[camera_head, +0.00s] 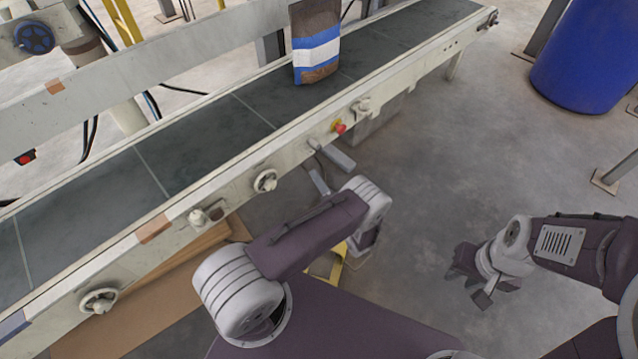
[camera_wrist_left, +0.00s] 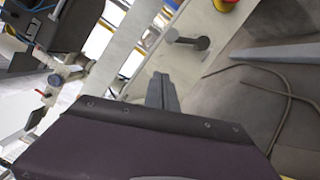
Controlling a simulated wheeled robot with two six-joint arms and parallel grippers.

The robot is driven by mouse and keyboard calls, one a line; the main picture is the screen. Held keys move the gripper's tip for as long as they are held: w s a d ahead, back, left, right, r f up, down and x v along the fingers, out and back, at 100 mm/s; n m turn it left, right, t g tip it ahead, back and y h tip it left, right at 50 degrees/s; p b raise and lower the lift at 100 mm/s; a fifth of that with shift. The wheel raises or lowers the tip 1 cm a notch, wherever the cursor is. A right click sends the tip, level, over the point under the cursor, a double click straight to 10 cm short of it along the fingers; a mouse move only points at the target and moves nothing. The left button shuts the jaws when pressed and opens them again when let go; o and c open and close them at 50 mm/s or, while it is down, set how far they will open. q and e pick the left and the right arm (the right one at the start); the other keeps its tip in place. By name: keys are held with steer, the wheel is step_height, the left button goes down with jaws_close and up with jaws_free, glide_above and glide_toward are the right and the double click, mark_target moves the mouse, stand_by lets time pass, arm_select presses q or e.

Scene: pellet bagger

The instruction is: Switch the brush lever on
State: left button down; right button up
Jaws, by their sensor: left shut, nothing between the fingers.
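A small lever (camera_wrist_left: 187,40) with a grey handle and a rounded end sticks out from the pale conveyor side rail, near a red button, in the left wrist view. I take it to be the brush lever; it also shows as a small knob (camera_head: 314,144) left of and below the red button in the head view. Its on or off position cannot be told. My left gripper (camera_wrist_left: 162,91) is shut and empty, close to the rail and apart from the lever. In the head view it is mostly hidden by my arm. My right gripper (camera_head: 480,285) hangs over bare floor, far from the rail.
The red button (camera_head: 339,127) on a yellow base sits on the rail. Several round knobs (camera_head: 265,181) line the rail to the left. A brown, white and blue bag (camera_head: 316,45) stands on the conveyor belt (camera_head: 195,145). A blue drum (camera_head: 590,55) stands at the back right.

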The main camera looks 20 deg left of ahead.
arm_select(q)
steer(key=v, duration=0.3)
steer(key=shift+s+d, duration=0.15)
steer(key=shift+s, duration=0.1)
arm_select(e)
steer(key=shift+s+a+r, duration=0.1)
steer(key=shift+r, duration=0.45)
